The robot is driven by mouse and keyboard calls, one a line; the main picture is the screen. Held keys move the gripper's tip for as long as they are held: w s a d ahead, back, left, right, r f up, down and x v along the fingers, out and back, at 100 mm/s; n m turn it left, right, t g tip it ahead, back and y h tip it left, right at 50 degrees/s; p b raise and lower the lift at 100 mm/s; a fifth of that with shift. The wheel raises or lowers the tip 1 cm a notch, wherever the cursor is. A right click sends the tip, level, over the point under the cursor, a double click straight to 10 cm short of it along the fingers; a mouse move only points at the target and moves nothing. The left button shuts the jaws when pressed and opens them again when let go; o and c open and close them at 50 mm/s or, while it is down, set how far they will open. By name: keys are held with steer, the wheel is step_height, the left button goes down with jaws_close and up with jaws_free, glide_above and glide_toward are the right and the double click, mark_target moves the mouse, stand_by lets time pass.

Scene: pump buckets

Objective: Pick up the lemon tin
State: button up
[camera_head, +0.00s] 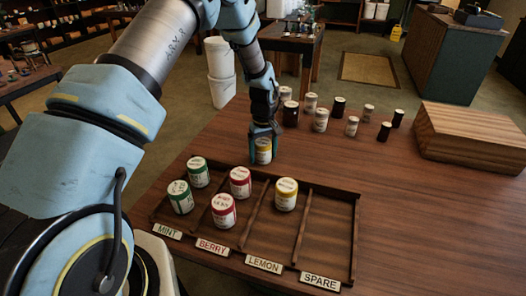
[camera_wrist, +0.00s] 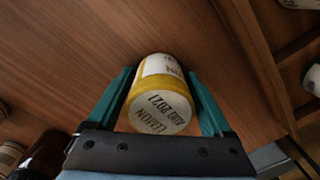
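A lemon tin (camera_head: 263,152), white with a yellow lid, appears to stand on the table behind the divided tray. My gripper (camera_head: 264,146) is above it, pointing down, with a finger on each side. In the wrist view the tin's lid (camera_wrist: 160,110) reads LEMON AUG 2021. It lies between the teal fingers of my gripper (camera_wrist: 160,72), with narrow gaps showing on both sides. The fingers look open around the tin. A second yellow-lidded tin (camera_head: 286,195) stands in the lemon compartment of the tray (camera_head: 327,228).
Two green-lidded tins (camera_head: 188,183) stand in the mint compartment and two red-lidded tins (camera_head: 231,196) in the berry one. The spare compartment is empty. Several jars (camera_head: 321,120) stand behind my gripper.

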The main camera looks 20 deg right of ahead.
steer(key=c, duration=1.2)
steer(key=shift+r, duration=0.1)
